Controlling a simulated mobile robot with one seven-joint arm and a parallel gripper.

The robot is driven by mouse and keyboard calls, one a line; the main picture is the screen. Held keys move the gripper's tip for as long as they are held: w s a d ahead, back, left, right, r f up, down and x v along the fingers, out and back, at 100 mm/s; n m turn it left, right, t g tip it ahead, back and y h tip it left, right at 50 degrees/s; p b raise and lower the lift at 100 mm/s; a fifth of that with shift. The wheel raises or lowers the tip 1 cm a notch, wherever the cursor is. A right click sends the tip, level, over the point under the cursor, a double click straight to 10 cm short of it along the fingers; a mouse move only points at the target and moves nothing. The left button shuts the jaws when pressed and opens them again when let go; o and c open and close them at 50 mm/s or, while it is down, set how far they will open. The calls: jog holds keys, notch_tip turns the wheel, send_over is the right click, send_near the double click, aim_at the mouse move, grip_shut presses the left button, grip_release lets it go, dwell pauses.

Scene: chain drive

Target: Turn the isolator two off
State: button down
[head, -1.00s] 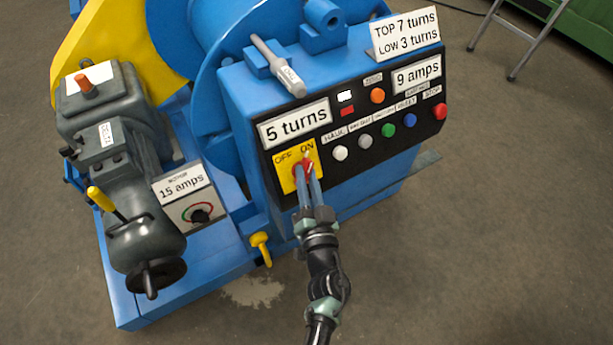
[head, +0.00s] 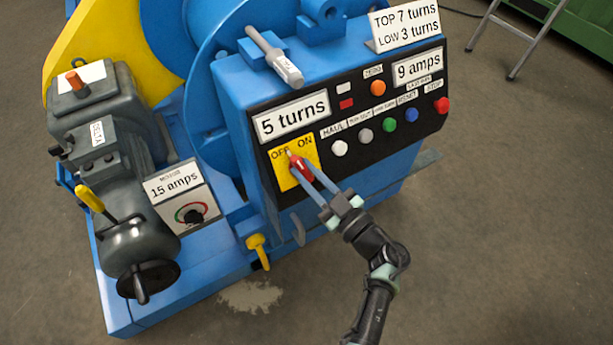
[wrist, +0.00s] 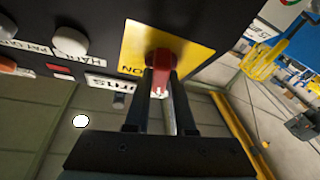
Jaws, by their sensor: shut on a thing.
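The isolator is a red rotary handle (head: 299,167) on a yellow plate (head: 283,178) marked OFF at left and ON at right, at the left end of the black control panel. The handle's tip points up and left, toward OFF. My gripper (head: 302,172) is shut on the handle, coming from the lower right. In the wrist view the red handle (wrist: 161,72) sits between the two dark fingers, in front of the yellow plate (wrist: 190,50). The fingers hide part of the handle.
A row of push buttons, from white (head: 339,148) to red (head: 442,105), runs to the right of the isolator. A yellow lever (head: 257,246) hangs below the panel. A grey motor unit (head: 125,190) with a 15 amps dial box (head: 180,200) stands at left.

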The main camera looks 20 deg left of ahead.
jog(key=n+g+b, duration=0.1)
jog(key=n+g, duration=0.1)
jog(key=n, duration=0.1)
jog(key=n+g+b, duration=0.1)
jog(key=n+g, duration=0.1)
jog(key=n, duration=0.2)
jog(key=shift+w+g, duration=0.1)
jog(key=shift+g, duration=0.3)
jog(key=shift+n, duration=0.4)
jog(key=c, duration=0.8)
grip_release()
jog(key=shift+o, duration=0.2)
jog(key=v, duration=1.3)
jog(key=shift+w, duration=0.1)
